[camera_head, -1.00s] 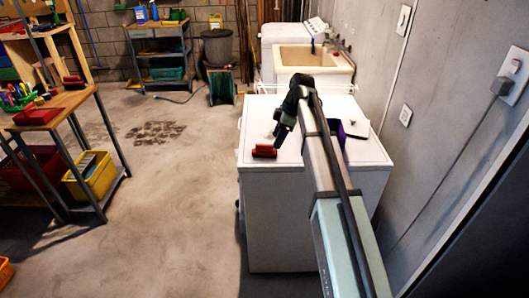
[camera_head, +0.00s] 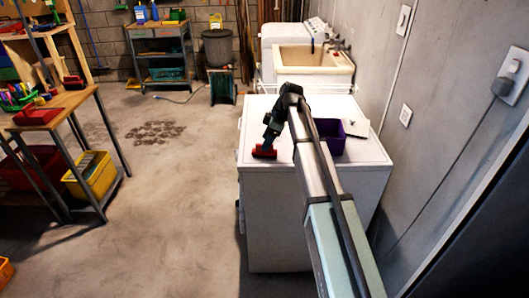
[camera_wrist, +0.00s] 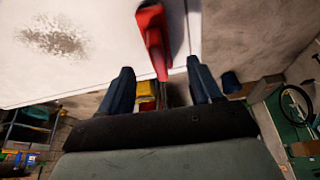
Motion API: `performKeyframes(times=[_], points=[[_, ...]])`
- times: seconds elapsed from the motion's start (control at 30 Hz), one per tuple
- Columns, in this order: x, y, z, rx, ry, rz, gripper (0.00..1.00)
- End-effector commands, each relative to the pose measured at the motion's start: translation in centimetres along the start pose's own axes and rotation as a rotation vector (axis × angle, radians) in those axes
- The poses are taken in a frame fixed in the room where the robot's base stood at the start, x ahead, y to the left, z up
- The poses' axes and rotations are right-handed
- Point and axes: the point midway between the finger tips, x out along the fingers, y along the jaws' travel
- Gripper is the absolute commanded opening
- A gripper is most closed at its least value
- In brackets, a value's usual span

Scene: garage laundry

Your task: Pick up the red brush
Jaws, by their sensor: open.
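The red brush (camera_head: 264,152) lies near the front left corner of the white machine top (camera_head: 350,157). In the wrist view the red brush (camera_wrist: 154,40) reaches in from the top edge and ends between my two dark fingers. My gripper (camera_head: 268,146) points down at the brush, and its fingertips are at or very close to it. In the wrist view my gripper (camera_wrist: 160,76) is open, with one finger on each side of the brush and a gap to each. Contact cannot be told.
A purple bin (camera_head: 330,138) and a small pale flat item (camera_head: 356,128) stand on the machine top, right of my arm. A utility sink (camera_head: 312,62) is behind. A workbench (camera_head: 60,108) stands at the left. The floor between is clear.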

Motion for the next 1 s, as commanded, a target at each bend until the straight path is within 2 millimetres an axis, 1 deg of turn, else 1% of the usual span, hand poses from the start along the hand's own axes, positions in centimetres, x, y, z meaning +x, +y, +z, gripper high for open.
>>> performKeyframes(times=[0.17, 0.4, 0.47, 0.57, 0.73, 1.0], points=[[1.2, 0.0, 0.1, 0.000, 0.000, -0.001, 0.64], [4.3, 0.0, 0.2, 0.000, 0.000, -0.001, 0.64], [4.8, 0.0, 0.2, 0.001, 0.000, 0.000, 0.64], [5.2, 0.0, 0.2, 0.001, 0.000, 0.001, 0.64], [5.2, 0.0, 0.2, 0.001, 0.001, 0.002, 0.64], [5.1, 0.0, 0.2, 0.001, 0.001, 0.002, 0.38]])
